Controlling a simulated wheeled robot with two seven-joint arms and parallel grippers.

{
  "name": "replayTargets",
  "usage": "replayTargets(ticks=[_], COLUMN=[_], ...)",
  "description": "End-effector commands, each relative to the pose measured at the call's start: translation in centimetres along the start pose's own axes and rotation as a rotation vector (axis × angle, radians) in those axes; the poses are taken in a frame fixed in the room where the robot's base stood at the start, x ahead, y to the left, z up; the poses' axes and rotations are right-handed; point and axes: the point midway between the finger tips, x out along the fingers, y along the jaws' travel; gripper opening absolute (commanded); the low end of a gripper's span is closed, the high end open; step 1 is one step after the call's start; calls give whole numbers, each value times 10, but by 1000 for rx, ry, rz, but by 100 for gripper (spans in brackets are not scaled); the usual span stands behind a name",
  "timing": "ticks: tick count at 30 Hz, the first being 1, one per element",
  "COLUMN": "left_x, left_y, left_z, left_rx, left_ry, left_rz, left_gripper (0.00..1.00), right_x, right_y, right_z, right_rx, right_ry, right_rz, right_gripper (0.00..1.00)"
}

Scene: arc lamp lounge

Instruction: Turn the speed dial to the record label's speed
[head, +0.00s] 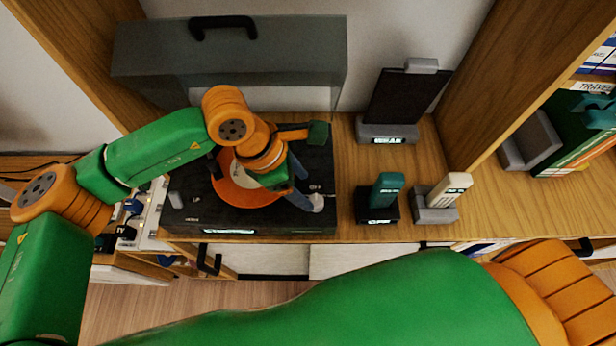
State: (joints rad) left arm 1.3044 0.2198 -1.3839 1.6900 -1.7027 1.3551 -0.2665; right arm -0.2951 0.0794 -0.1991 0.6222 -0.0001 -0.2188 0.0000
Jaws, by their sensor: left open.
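The dark turntable (185,222) sits on the wooden shelf, with an orange record (232,197) on it. The pale centre label (236,168) is partly covered by my left arm, and its print is too small to read. A small pale round knob (318,202), seemingly the speed dial, is at the deck's front right. My left gripper (308,192) is over the right part of the deck, open, with its grey-blue fingers close to the knob. I cannot tell whether they touch it. My right arm crosses the bottom; its gripper is out of view.
A lit display (228,231) on the deck's front is unreadable. A grey translucent lid (230,65) stands behind. To the right are a dark panel on a stand (388,132), a teal item in a black dock (377,213) and a white item in a grey holder (436,212).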

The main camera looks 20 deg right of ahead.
Motion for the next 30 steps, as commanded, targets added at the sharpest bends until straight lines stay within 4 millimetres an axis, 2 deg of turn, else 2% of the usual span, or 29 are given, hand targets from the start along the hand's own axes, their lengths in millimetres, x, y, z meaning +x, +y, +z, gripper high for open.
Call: replayTargets(ticks=[1, 7, 15, 17, 23, 30], left_x=[7, 40, 46, 46, 46, 46], left_y=[-1, -1, -1, -1, -1, -1], left_z=[2, 2, 2, 2, 2, 2], left_rx=[-3, -2, 0, 0, 0, -10], left_ry=[-1, -4, -6, -7, -7, -8], left_rz=[-6, -4, -2, -3, -3, 0], left_gripper=[69, 69, 69, 56, 2, 0], right_x=[-8, -14, -14, -14, -14, -12], right_y=[-1, -2, -2, -2, -1, 0], right_z=[1, 6, 4, 3, 3, 3], right_rx=[0, 0, 0, 0, -1, -1], right_ry=[-4, -14, -10, -10, -9, -8], right_rz=[-1, -4, -3, -3, -3, -1], right_gripper=[50, 50, 50, 50, 50, 50])
